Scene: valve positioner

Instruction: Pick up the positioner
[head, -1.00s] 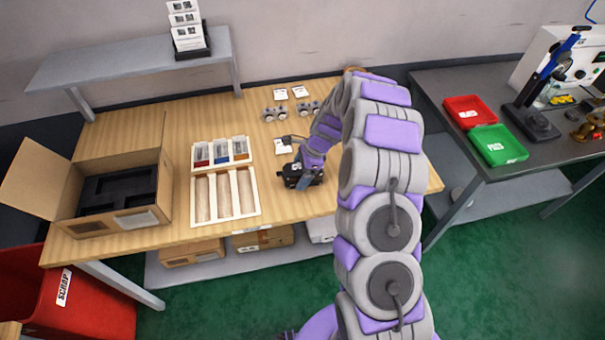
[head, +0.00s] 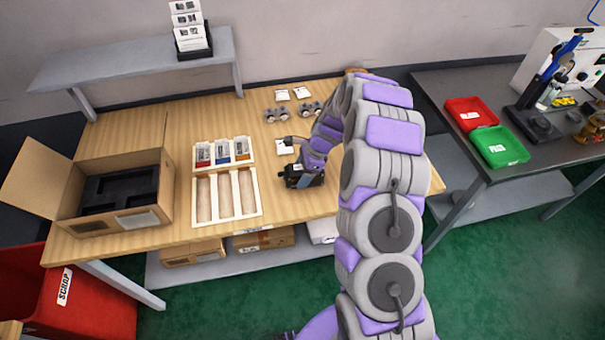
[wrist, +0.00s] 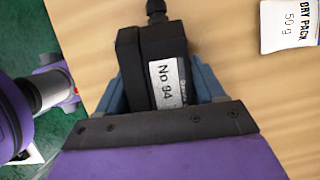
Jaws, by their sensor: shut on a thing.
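The positioner (head: 295,179) is a black box-shaped unit near the front of the wooden table, right of the wooden tray. In the wrist view the positioner (wrist: 160,65) has a white label reading "No. 94" and a black cable fitting at its far end. My gripper (head: 303,180) reaches down onto it from above. In the wrist view the blue fingers of my gripper (wrist: 165,85) lie on both sides of the black body, shut on it. I cannot tell whether the positioner is clear of the tabletop.
An open cardboard box (head: 118,190) with a black insert stands at the left. The wooden tray (head: 228,193) has empty slots. White packets (head: 283,95) and small gauges (head: 274,114) lie behind. Red (head: 468,112) and green (head: 498,146) trays are on the right bench.

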